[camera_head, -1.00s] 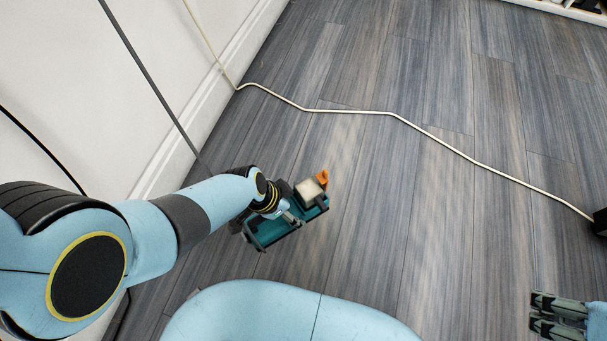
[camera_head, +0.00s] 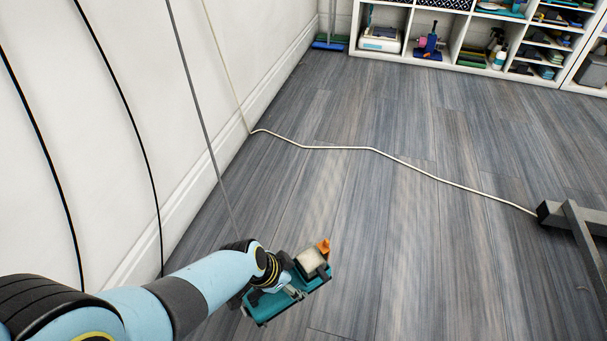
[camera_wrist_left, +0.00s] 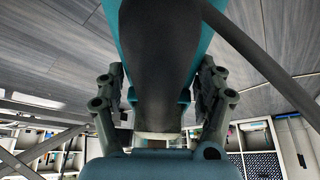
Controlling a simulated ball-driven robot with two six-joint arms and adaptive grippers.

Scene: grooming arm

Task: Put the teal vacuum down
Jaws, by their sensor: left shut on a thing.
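The teal vacuum (camera_head: 272,306) is at the end of my left arm in the head view, over the grey floor. It has a pale block-like part and an orange tip on its upper right end. My left gripper (camera_head: 284,288) is shut on it. In the left wrist view, the vacuum's dark and teal body (camera_wrist_left: 160,60) fills the middle, between the fingers of my left gripper (camera_wrist_left: 162,100). I cannot tell whether the vacuum touches the floor. My right gripper is out of view.
A white cable (camera_head: 372,149) crosses the floor from the wall to a grey metal frame (camera_head: 572,220) at the right. White shelves (camera_head: 398,54) with many items stand at the back. Dark cords hang along the left wall. The wooden floor (camera_head: 400,240) is clear in the middle.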

